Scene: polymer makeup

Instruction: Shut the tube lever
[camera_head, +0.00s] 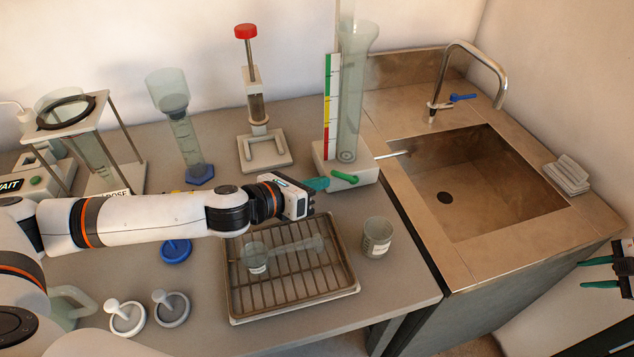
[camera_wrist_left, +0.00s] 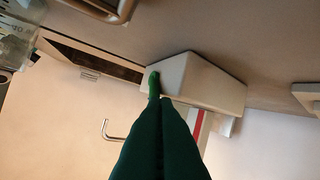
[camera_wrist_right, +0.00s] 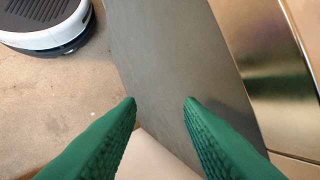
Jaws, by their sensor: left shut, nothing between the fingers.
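The tall clear tube (camera_head: 350,110) stands upright on a white base (camera_head: 362,177) beside a green, yellow and red scale (camera_head: 332,105). The small green tube lever (camera_head: 344,177) is on the base's front, lying nearly sideways. It also shows in the left wrist view (camera_wrist_left: 153,84). My left gripper (camera_head: 325,184) is shut and empty, its tips at the lever's left end. In the left wrist view the fingertips (camera_wrist_left: 155,98) overlap the lever's lower end; I cannot tell whether they touch. My right gripper (camera_head: 584,274) is open and empty at the far right, beyond the counter.
A thin spout (camera_head: 393,155) runs from the base toward the sink (camera_head: 470,185). A wire rack tray (camera_head: 235,290) holding glassware lies below my left gripper. A beaker (camera_head: 377,238) stands right of the tray. A red-topped press (camera_head: 262,150) stands behind my left arm.

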